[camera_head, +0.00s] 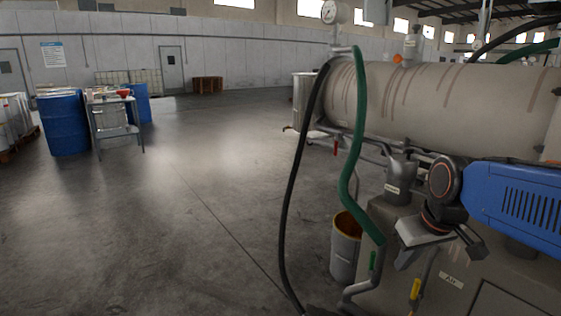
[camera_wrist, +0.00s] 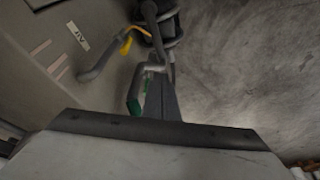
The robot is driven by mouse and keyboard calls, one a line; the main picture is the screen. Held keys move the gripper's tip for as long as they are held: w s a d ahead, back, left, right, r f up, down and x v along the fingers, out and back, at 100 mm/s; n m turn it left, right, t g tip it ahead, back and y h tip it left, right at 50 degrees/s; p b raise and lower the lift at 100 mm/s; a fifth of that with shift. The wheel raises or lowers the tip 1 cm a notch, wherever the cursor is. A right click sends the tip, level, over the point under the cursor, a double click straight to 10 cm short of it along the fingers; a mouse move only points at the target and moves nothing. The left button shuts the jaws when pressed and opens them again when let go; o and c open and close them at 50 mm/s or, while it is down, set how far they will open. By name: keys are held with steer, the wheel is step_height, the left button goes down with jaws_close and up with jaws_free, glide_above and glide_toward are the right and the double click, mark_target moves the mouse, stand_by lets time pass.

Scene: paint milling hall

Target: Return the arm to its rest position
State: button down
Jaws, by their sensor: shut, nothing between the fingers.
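My arm (camera_head: 520,205) reaches in from the right in the head view. It is bent at the wrist, low in front of the grey mill. My gripper (camera_wrist: 161,90) shows in the wrist view as a narrow grey wedge past the dark edge of its mount. Its fingers are together and hold nothing. Below it in the wrist view are the mill's grey base, a pipe with a yellow handle (camera_wrist: 127,43) and a bent pipe with a green part (camera_wrist: 135,106). The mount hides the lower part of that view.
The large mill drum (camera_head: 440,105) lies close beside my arm. A green hose (camera_head: 352,160) and a black hose (camera_head: 291,190) hang left of it, near a bucket (camera_head: 344,250). A table (camera_head: 118,132) and blue drums (camera_head: 67,125) stand far left. The floor between is clear.

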steer(key=s+f+m, duration=0.2)
steer(key=s+f, duration=0.3)
steer(key=s, duration=0.7)
steer(key=shift+s+d+f+t+h, duration=0.15)
steer(key=shift+s+d+t+h, duration=0.15)
steer(key=shift+d+h, duration=0.1)
